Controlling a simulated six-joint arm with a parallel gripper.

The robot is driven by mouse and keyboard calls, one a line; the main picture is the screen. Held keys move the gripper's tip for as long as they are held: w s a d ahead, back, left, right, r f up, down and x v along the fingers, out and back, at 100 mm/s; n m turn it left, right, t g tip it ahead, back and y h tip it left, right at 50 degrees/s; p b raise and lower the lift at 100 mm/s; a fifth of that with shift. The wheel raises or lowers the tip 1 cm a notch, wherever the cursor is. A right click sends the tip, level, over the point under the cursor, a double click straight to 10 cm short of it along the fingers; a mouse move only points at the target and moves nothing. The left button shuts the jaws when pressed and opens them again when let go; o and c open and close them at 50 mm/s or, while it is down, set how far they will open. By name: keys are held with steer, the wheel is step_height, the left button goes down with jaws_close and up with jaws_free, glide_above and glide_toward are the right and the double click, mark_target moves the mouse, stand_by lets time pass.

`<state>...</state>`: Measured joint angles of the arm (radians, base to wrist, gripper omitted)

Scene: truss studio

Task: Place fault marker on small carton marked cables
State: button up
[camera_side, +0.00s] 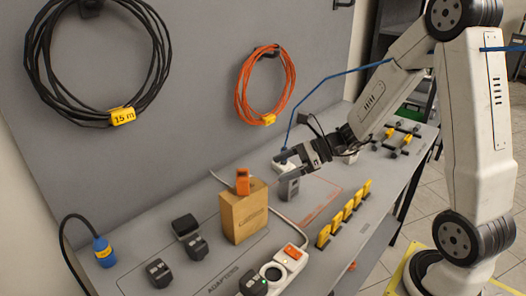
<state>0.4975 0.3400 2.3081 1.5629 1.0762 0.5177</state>
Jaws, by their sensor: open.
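A brown carton (240,217) stands upright on the grey bench, left of my gripper. Its printed label is too small to read. A small orange piece (243,181), which looks like the fault marker, stands on top of the carton. My gripper (284,166) is open to the right of the carton and apart from it, with its fingers pointing left. Nothing shows held between the fingers. A grey block (289,188) is just below the gripper, and I cannot tell whether they touch.
A white power strip (283,266) with an orange label lies in front of the carton. Dark adapters (195,246) sit to the left, beside a blue connector (103,251). Several yellow tags (345,213) stand in a row at right. Black and orange (265,85) cable coils hang behind.

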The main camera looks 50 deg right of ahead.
steer(key=s+a+f+n+g+h, duration=0.1)
steer(key=s+f+n+g+h, duration=0.1)
steer(key=n, duration=1.1)
steer(key=s+a+f+n+g+h, duration=0.2)
steer(key=s+n+h, duration=0.5)
steer(key=n, duration=0.6)
steer(key=shift+s+a+f+g+h, duration=0.3)
steer(key=shift+s+f+g, duration=0.3)
steer(key=shift+s+g, duration=0.35)
